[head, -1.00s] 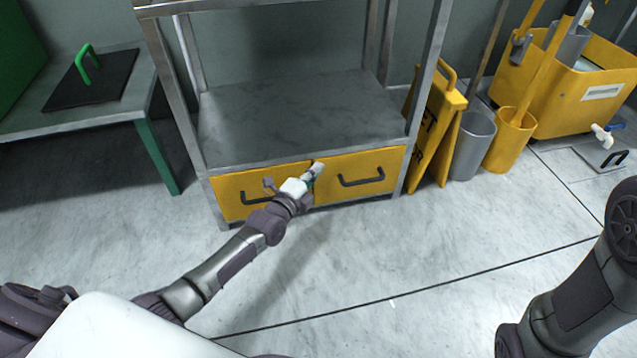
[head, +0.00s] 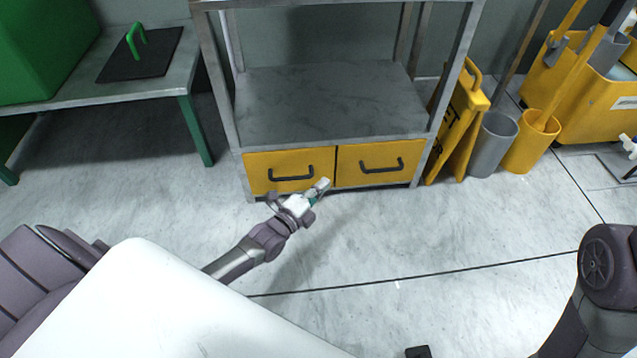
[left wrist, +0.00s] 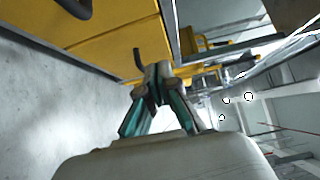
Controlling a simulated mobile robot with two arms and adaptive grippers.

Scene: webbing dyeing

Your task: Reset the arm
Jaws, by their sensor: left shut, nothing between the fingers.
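My left gripper (head: 321,187) is in front of the yellow drawers of a metal shelf unit, low over the floor. It is shut and holds nothing. In the left wrist view the fingers (left wrist: 152,75) meet at their tips, with teal pads along their sides. The left yellow drawer (head: 285,162) and the right yellow drawer (head: 375,153) both look closed, each with a black handle. My right arm shows at the right edge of the head view, but its gripper is out of view.
The metal shelf (head: 325,100) is bare. A table (head: 95,88) with a black board and green handle (head: 140,65) stands at left. A yellow sign (head: 462,125), grey bin (head: 494,143), yellow bin (head: 530,143) and mop cart (head: 580,100) stand at right. Floor in front is open.

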